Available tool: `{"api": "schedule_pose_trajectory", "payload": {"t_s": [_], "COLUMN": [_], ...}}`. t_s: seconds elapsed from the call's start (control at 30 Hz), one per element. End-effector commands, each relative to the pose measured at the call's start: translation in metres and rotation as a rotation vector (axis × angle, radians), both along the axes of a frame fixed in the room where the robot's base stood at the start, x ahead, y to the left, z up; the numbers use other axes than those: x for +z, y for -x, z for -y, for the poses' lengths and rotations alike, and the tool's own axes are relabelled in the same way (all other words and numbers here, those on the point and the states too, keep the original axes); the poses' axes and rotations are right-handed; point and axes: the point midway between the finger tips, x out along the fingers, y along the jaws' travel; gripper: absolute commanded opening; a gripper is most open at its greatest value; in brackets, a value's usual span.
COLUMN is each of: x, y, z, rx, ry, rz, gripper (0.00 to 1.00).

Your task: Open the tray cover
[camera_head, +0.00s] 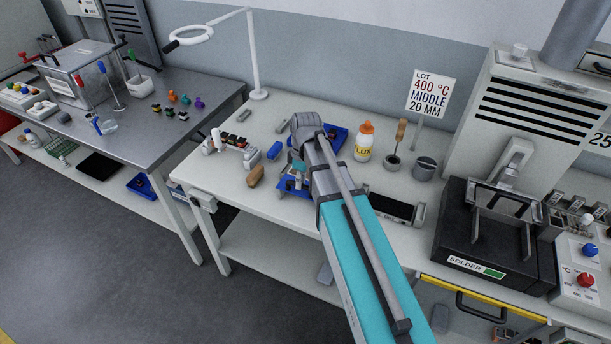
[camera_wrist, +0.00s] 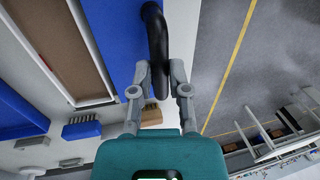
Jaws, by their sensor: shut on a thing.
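In the wrist view, my gripper (camera_wrist: 160,72) has its two grey fingers closed around a curved black handle (camera_wrist: 155,28). The handle is fixed at the edge of a blue panel (camera_wrist: 118,30), which looks like the tray cover. Left of it is a light-rimmed tray part with a brown interior (camera_wrist: 62,45) and a blue wall (camera_wrist: 18,108). In the head view, my gripper (camera_head: 297,168) is low over the bench, beside a blue part (camera_head: 290,187) near the front edge. More blue tray (camera_head: 339,136) shows behind my arm, which hides much of the tray.
A wooden brush (camera_head: 256,176) and a blue brush (camera_head: 274,151) lie left of my gripper. A yellow LUX bottle (camera_head: 364,143), a holder with a wooden-handled tool (camera_head: 396,150) and a grey cup (camera_head: 424,168) stand to the right. The black solder pot (camera_head: 470,235) is farther right.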

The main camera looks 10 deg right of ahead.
Motion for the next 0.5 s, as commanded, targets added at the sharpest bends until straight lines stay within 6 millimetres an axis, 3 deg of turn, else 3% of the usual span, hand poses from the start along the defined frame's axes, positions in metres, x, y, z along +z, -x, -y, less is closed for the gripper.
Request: {"api": "schedule_pose_trajectory", "payload": {"t_s": [0.17, 0.2, 0.3, 0.37, 0.5], "x": [0.0, 0.0, 0.0, 0.0, 0.0], "y": [-0.0007, -0.0007, -0.0008, -0.0009, -0.0009], "z": [0.0005, 0.0005, 0.0005, 0.0005, 0.0004], "rx": [0.0, 0.0, 0.0, 0.0, 0.0], "ry": [0.001, 0.001, 0.0, 0.0, 0.0], "rz": [-0.001, -0.001, 0.0, 0.0, 0.0], "gripper": [0.0, 0.29, 0.48, 0.57, 0.57]}}
